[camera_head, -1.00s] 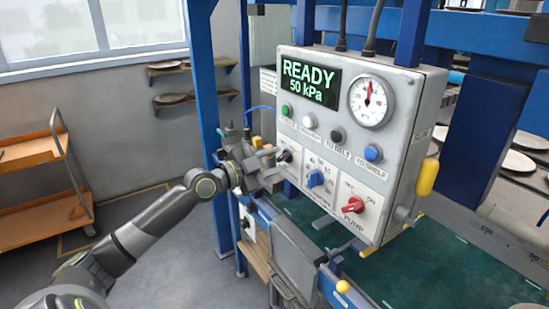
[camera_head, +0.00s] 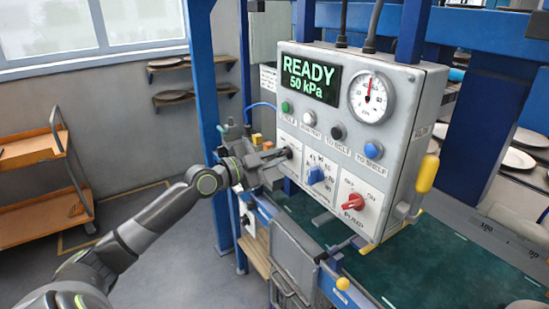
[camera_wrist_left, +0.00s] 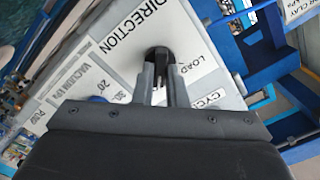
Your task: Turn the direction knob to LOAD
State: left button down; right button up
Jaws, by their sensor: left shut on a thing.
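The direction knob (camera_wrist_left: 160,62) is black and sits on the white DIRECTION label plate of the grey control box (camera_head: 410,110). In the left wrist view the words LOAD and CYCLE show to the right of the knob. My left gripper (camera_wrist_left: 158,82) has its two fingers on either side of the knob, shut on it. In the head view the left gripper (camera_head: 284,156) reaches the box's left knob and partly hides it and its label. The exact mark the knob points at is hard to tell. My right gripper is not in view.
A blue knob (camera_head: 316,175) and a red PUMP knob (camera_head: 354,202) sit to the right on the same panel. Several buttons are above them. The display (camera_head: 310,80) reads READY, 50 kPa. Blue frame posts (camera_head: 204,110) stand close behind the left arm.

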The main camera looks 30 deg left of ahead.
pick_arm(q)
jog(key=n+b, duration=0.1)
jog(key=n, duration=0.6)
jog(key=n+p, duration=0.1)
jog(key=n, duration=0.4)
jog(key=shift+a+n, duration=0.1)
jog(key=shift+n, duration=0.2)
jog(key=n+p, duration=0.2)
jog(key=n, duration=0.2)
jog(key=shift+n, duration=0.6)
jog(key=c, duration=1.5)
grip_release()
jog(key=shift+a, duration=0.1)
jog(key=shift+o, duration=0.2)
